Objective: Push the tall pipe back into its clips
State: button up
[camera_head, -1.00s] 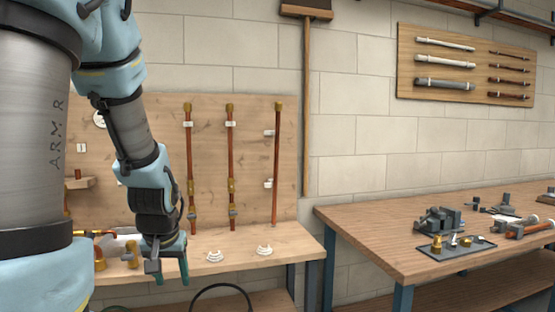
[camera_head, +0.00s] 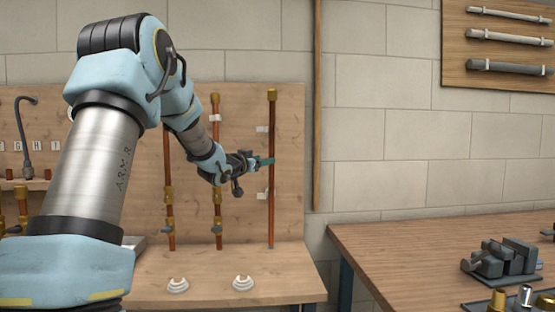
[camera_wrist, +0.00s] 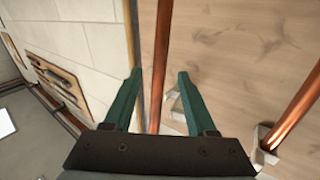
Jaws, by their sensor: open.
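The tall copper pipe (camera_head: 271,215) with a brass top stands upright at the right of the wooden board. Its two white clips, upper (camera_head: 262,129) and lower (camera_head: 262,196), show just left of the pipe, which appears out of them. My gripper (camera_head: 268,161) is open at the pipe, between the two clip heights. In the wrist view the pipe (camera_wrist: 161,60) runs between the green fingertips (camera_wrist: 159,74), with a gap on each side. A clip (camera_wrist: 174,104) shows partly behind the right finger. I cannot tell how deep the pipe sits between the fingers.
Two more copper pipes with brass fittings (camera_head: 217,195) (camera_head: 169,200) stand left of my gripper. Two white loose pieces (camera_head: 178,285) (camera_head: 243,283) lie on the bench (camera_head: 215,292) below. A workbench with tools (camera_head: 410,250) stands at right.

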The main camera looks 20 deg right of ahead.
aim_at(272, 175)
jog(key=p+x, duration=0.2)
jog(key=x, duration=0.7)
jog(key=shift+w+d+p, duration=0.2)
jog(key=shift+d+p, duration=0.05)
jog(key=shift+p, duration=0.15)
jog(key=shift+f, duration=0.1)
jog(key=shift+c, duration=0.4)
grip_shut()
dwell(0.4)
